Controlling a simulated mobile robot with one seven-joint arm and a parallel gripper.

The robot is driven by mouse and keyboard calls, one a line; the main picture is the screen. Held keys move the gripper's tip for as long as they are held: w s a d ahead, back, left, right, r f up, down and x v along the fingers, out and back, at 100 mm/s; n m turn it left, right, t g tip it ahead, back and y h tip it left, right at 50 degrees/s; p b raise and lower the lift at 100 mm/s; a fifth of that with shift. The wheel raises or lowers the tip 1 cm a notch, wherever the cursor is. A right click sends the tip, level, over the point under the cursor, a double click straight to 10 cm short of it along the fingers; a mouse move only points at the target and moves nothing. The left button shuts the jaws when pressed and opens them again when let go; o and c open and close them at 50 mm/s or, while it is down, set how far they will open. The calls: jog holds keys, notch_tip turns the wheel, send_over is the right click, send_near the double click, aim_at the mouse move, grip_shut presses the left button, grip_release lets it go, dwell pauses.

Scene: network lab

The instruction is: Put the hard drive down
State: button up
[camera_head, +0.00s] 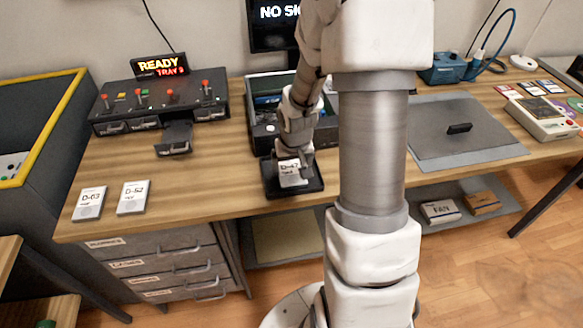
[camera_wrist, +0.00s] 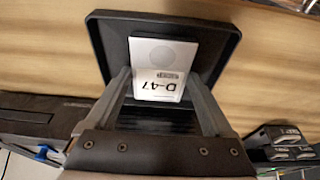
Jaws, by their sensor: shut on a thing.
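The hard drive is a white, flat piece labelled D-47 (camera_head: 291,180), and it also shows in the wrist view (camera_wrist: 166,60). My gripper (camera_head: 293,163) is shut on it, with a finger at each side of the drive in the wrist view (camera_wrist: 157,82). The drive is at a shallow black tray (camera_head: 273,191) at the front edge of the wooden bench. In the wrist view the tray's rim (camera_wrist: 233,40) surrounds the drive. I cannot tell whether the drive touches the tray's floor. My wrist hides part of the tray.
Two more labelled drives (camera_head: 89,204) (camera_head: 133,197) lie at the bench's left. A black unit with red levers (camera_head: 160,106) and a lit sign (camera_head: 160,66) stand behind them. An open black case (camera_head: 259,125) is behind the tray. A grey mat (camera_head: 455,145) lies right.

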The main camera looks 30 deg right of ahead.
jog(key=shift+f, duration=0.15)
jog(key=o, duration=1.3)
jog(key=shift+r, duration=0.35)
jog(key=p+v, duration=0.3)
jog(key=v, duration=0.8)
jog(key=shift+s+r, duration=0.15)
jog(key=shift+r, duration=0.15)
jog(key=shift+a, duration=0.1)
